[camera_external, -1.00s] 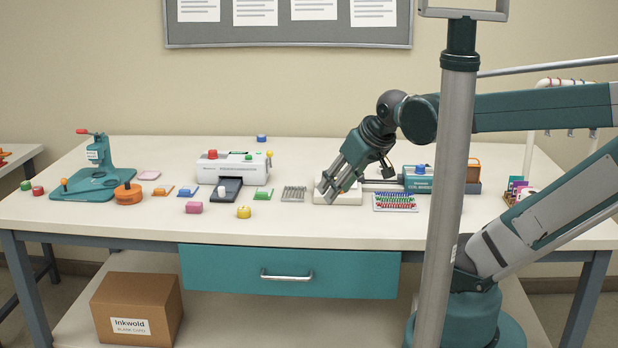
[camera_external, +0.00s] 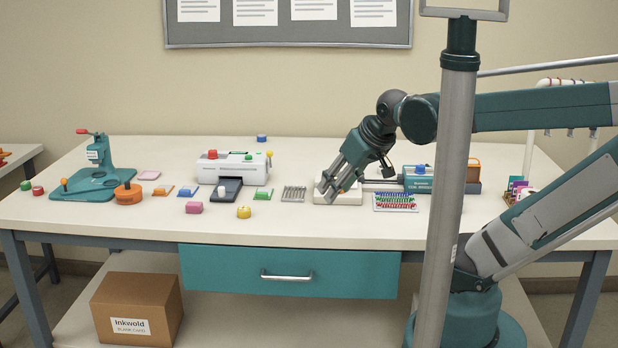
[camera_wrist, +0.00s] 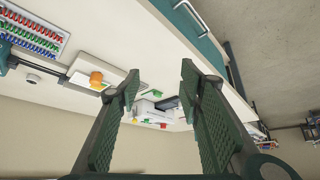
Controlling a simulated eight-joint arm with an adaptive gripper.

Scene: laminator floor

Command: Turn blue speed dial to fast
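A blue knob (camera_external: 420,169) sits on top of a teal and grey machine (camera_external: 412,181) at the right of the bench. A second small blue cylinder (camera_external: 262,138) stands behind the white machine; I cannot tell from markings which is the speed dial. My gripper (camera_external: 328,190) is over a low white block (camera_external: 350,198), left of the teal machine. In the wrist view my gripper (camera_wrist: 160,82) is open, with nothing between its fingers. An orange knob (camera_wrist: 97,79) on the white block shows beside one finger. No blue knob is clear in the wrist view.
The white machine (camera_external: 232,168) with a red knob stands left of centre. A tray of coloured pieces (camera_external: 395,202) lies in front of the teal machine. The front centre of the bench is clear.

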